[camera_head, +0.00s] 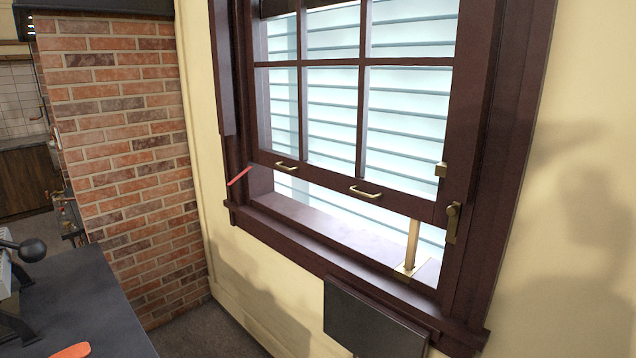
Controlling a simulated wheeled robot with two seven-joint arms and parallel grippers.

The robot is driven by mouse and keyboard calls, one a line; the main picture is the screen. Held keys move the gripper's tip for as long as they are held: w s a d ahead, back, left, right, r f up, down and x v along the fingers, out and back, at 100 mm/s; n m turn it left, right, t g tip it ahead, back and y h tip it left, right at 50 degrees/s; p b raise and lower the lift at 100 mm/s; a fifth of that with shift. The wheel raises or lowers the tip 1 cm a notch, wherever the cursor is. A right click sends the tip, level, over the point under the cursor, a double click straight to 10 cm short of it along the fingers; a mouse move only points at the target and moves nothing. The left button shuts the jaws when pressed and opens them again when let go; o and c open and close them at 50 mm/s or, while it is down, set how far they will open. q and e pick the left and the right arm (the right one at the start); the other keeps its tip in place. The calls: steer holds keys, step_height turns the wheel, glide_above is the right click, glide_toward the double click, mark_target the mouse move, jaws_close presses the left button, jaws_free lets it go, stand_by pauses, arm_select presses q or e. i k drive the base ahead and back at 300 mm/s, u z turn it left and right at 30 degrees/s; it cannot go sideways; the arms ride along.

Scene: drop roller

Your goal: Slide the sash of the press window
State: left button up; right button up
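The window sash (330,180) is a dark brown framed grid of panes with two brass pull handles on its bottom rail, the left handle (287,166) and the right handle (365,191). The sash is raised, with an open gap between its bottom rail and the sill (335,230). A brass post (411,245) stands on a small plate on the sill, under the right part of the rail. Neither gripper is in view.
A dark flat panel (375,320) juts out below the sill. A red strip (239,176) sticks out at the window's left side. A brick wall (125,140) stands at the left. A dark table (90,305) with a ball-ended lever (33,250) is at the lower left.

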mark_target(431, 209)
steer(key=z, duration=0.2)
steer(key=i, duration=1.25)
steer(key=z, duration=0.6)
